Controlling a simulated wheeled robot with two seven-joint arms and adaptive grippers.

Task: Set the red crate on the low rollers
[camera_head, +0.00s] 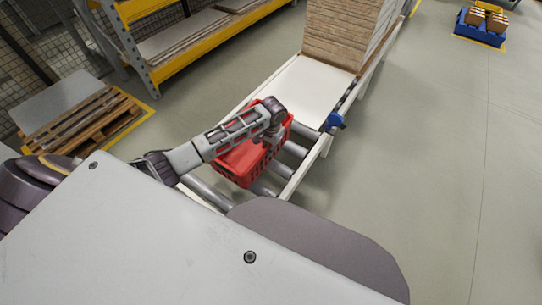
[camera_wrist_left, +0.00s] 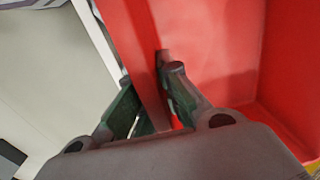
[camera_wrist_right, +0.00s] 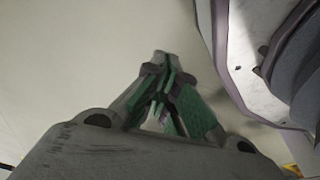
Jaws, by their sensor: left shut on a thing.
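The red crate (camera_head: 240,163) is at the low rollers (camera_head: 291,150), with bare rollers showing on both sides of it. Whether its base touches the rollers is hidden. My left gripper (camera_head: 272,135) is shut on the crate's rim at its right side. In the left wrist view the fingers of my left gripper (camera_wrist_left: 150,88) pinch the red wall of the crate (camera_wrist_left: 210,45) between them, and its inside looks empty. My right gripper (camera_wrist_right: 161,72) shows only in the right wrist view, its fingertips together with nothing between them, above pale floor.
A white conveyor surface (camera_head: 300,92) with a tall stack of boards (camera_head: 343,30) lies beyond the rollers. A blue part (camera_head: 335,121) sits on the conveyor's right side. Wooden pallets (camera_head: 85,125) and a yellow rack (camera_head: 190,50) stand left.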

